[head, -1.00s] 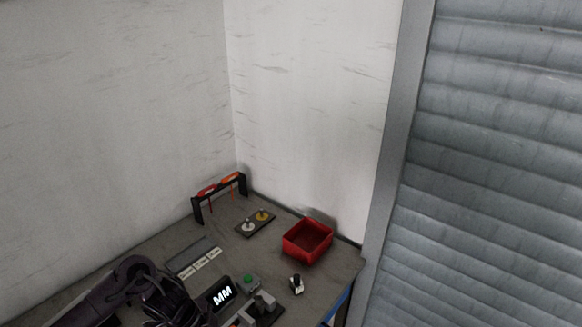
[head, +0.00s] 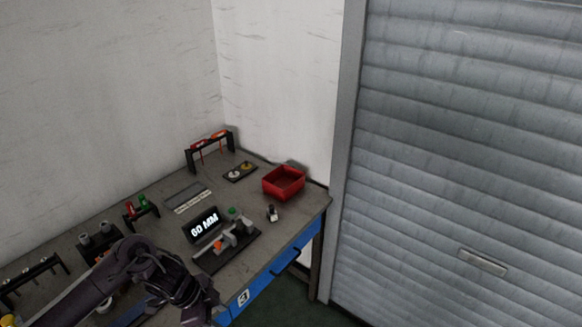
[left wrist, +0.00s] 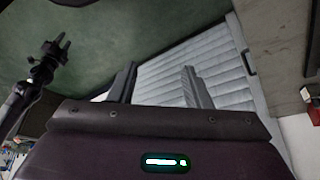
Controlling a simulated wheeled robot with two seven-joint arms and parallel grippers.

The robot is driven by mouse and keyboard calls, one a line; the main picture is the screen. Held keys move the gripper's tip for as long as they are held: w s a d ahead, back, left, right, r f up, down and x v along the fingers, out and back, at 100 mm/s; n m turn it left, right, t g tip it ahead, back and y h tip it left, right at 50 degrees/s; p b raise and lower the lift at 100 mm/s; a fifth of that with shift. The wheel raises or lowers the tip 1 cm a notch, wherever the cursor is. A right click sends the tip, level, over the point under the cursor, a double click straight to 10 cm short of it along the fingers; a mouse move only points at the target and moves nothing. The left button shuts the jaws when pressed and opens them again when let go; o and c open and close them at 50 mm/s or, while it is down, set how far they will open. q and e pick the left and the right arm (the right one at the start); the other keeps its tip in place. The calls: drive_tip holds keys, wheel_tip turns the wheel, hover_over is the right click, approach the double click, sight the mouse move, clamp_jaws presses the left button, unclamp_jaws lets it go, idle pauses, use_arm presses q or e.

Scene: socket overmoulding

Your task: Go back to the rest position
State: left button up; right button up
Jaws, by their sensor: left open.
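My left arm comes in from the lower left in the head view. My left gripper (head: 196,300) hangs at its end by the front edge of the workbench (head: 262,262), its jaws hard to make out there. In the left wrist view the two fingers of my left gripper (left wrist: 160,86) stand wide apart with nothing between them, a grey shutter behind. A dark arm with a two-pronged end (left wrist: 55,47) shows at the upper left of that view; it looks like my right arm. Its jaw state is unclear. No right arm shows in the head view.
The bench carries a red bin (head: 284,182), a display reading "60 MM" (head: 203,225), a clamp fixture (head: 228,250), a tool rack (head: 190,158), and several small holders at left. A grey roller shutter (head: 455,150) stands right. Green floor (head: 290,303) is clear there.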

use_arm(q)
wheel_tip(320, 180, down, 20)
drive_tip(key=d+n+t+h+b, duration=0.1)
drive_tip(key=d+n+t+b, duration=0.1)
drive_tip(key=n+t+b, duration=0.3)
drive_tip(key=s+a+f+n+g, duration=0.2)
drive_tip(key=s+f+n, duration=0.25)
drive_tip(key=f, duration=0.65)
drive_tip(key=s+a+f+n+g+y+b, duration=0.1)
drive_tip(key=s+a+f+y, duration=0.1)
drive_tip(key=s+f, duration=0.4)
drive_tip(key=s+a+f+n+g+y+b, duration=0.1)
drive_tip(key=s+f, duration=0.4)
drive_tip(key=s, duration=1)
drive_tip(key=s+a+f+n+y+b, duration=0.1)
drive_tip(key=s+a+f+n+y, duration=0.1)
drive_tip(key=s+f, duration=0.4)
drive_tip(key=s+a, duration=0.1)
drive_tip(key=s, duration=0.3)
drive_tip(key=shift+s+f+g+y, duration=0.2)
drive_tip(key=shift+f+g+y, duration=0.1)
drive_tip(key=shift+g+y, duration=0.1)
use_arm(e)
wheel_tip(320, 180, down, 8)
drive_tip(key=shift+w+f, duration=0.2)
drive_tip(key=shift+w, duration=0.1)
use_arm(q)
drive_tip(key=shift+n, duration=0.25)
use_arm(e)
drive_tip(key=shift+d, duration=0.3)
